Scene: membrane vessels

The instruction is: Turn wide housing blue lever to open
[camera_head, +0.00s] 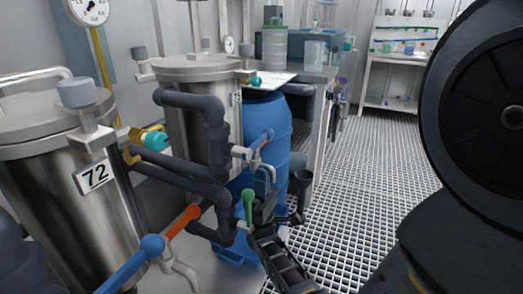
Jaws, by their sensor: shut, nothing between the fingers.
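Two steel housings show. The nearer one, marked 72 (65,195), stands at the left; the other (187,105) stands behind it. A blue lever (130,267) with an orange section slants across the lower left, in front of the nearer housing. A second, smaller blue lever (262,139) with an orange band sits on a valve beside the farther housing. I cannot tell which housing the task calls wide. My gripper (264,198), dark and small in view, is shut and empty below the smaller lever, beside a green lever (248,206). Its fingertips are hard to make out.
Dark pipes (205,113) run between the housings. A blue barrel (268,115) stands behind my gripper. A teal-knobbed valve (153,138) juts from the nearer housing. A bench (318,68) stands behind. Open grating floor (365,150) lies to the right.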

